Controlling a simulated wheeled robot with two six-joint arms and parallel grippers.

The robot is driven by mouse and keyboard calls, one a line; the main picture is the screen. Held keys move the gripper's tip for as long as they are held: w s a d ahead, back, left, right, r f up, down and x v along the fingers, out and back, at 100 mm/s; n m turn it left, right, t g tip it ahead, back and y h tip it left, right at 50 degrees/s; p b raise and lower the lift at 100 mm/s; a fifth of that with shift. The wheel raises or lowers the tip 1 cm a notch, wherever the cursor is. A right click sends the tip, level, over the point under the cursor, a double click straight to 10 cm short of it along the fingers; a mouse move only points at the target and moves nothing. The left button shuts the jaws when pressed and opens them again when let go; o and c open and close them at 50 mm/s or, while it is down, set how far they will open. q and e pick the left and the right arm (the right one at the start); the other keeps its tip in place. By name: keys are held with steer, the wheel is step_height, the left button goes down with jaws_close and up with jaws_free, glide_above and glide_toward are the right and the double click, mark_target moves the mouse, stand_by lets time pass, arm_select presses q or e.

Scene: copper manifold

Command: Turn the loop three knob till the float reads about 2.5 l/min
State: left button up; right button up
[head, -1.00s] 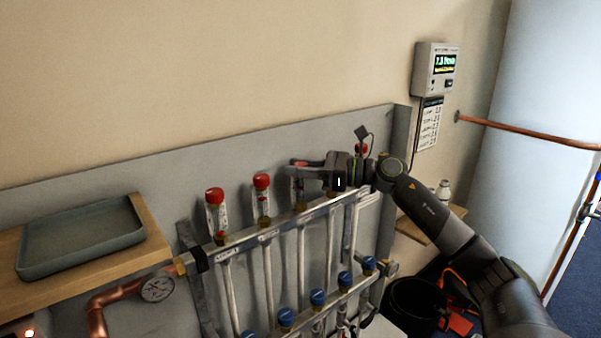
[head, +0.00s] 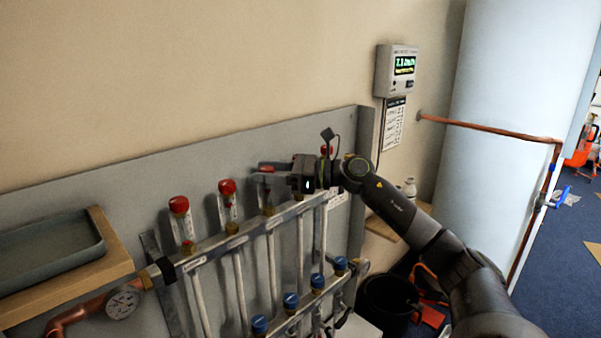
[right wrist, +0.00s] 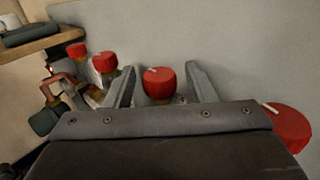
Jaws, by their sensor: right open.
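The copper manifold's upper rail (head: 218,246) carries a row of red knobs on clear float tubes. The first (head: 179,204) and second (head: 227,186) red knobs stand clear at the left. My right gripper (head: 264,173) is at the third knob from the left, largely covering it in the head view. In the right wrist view, this red loop three knob (right wrist: 159,84) sits between the open fingers, with visible gaps on both sides. Another red knob (right wrist: 289,126) is at the right, partly behind the gripper body. The loop three float level cannot be read. My left gripper is out of view.
A wall meter (head: 396,70) shows green digits too small to read surely. Blue caps (head: 291,300) line the lower rail. A grey tray (head: 40,255) rests on a wooden shelf at left. A black bucket (head: 388,300) stands below my right arm.

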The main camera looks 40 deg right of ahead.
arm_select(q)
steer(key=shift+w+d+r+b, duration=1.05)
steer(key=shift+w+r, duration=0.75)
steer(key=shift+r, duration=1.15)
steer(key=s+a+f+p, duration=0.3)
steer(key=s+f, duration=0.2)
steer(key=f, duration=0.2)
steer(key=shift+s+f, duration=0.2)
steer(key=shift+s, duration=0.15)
arm_select(e)
steer(key=v, duration=1.7)
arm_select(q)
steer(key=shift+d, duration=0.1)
arm_select(e)
steer(key=shift+r, duration=0.1)
